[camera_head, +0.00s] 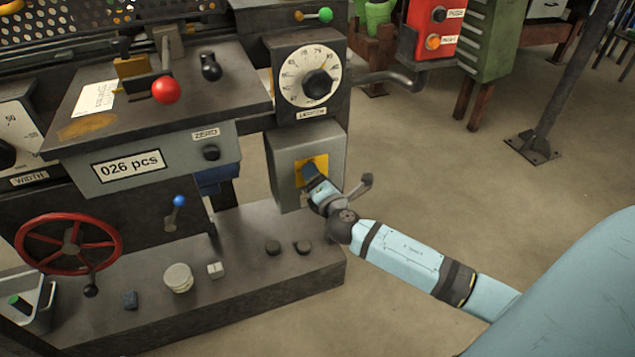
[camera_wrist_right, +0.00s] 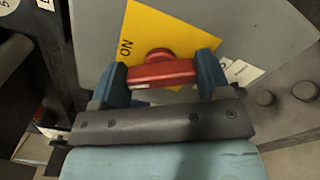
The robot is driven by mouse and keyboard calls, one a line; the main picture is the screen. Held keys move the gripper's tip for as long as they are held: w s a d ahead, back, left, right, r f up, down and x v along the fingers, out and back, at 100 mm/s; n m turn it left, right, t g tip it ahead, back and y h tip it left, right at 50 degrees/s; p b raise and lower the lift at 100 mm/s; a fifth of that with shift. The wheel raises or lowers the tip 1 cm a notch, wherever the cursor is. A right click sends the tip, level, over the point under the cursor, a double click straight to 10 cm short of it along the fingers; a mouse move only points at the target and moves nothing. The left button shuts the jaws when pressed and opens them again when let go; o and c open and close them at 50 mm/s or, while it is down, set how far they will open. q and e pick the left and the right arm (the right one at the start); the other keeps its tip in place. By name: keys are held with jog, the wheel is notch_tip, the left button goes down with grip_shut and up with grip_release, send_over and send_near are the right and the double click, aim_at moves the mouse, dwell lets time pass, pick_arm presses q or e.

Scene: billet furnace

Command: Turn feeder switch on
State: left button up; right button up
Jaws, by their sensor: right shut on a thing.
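The feeder switch is a red rotary knob (camera_wrist_right: 160,70) on a yellow plate (camera_wrist_right: 150,30), marked ON at the plate's left side in the right wrist view. In the head view the yellow plate (camera_head: 302,167) sits on a grey box (camera_head: 286,152) below the length dial, and the knob is hidden by my gripper. My right gripper (camera_head: 311,172) is at the plate. In the wrist view its two blue fingers (camera_wrist_right: 163,76) are on either side of the red knob's bar, shut on it. My left gripper is not in view.
The length dial (camera_head: 307,77) is just above the switch box. A dark crank handle (camera_head: 388,80) sticks out to the right of it. A red lever ball (camera_head: 166,90), a red handwheel (camera_head: 68,244) and several buttons are on the machine. Open floor (camera_head: 420,170) lies to the right.

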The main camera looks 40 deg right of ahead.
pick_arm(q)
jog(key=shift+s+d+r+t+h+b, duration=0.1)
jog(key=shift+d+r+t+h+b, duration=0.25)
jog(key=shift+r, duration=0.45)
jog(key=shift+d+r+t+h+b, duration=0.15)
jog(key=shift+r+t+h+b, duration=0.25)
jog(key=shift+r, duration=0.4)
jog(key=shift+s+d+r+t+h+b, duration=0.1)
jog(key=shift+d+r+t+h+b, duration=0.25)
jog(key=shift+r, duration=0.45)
pick_arm(e)
jog(key=shift+f+m, duration=0.15)
jog(key=shift+m, duration=3.25)
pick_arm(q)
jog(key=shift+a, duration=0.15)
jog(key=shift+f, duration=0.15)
pick_arm(e)
jog(key=o, duration=0.9)
jog(key=shift+s, duration=0.1)
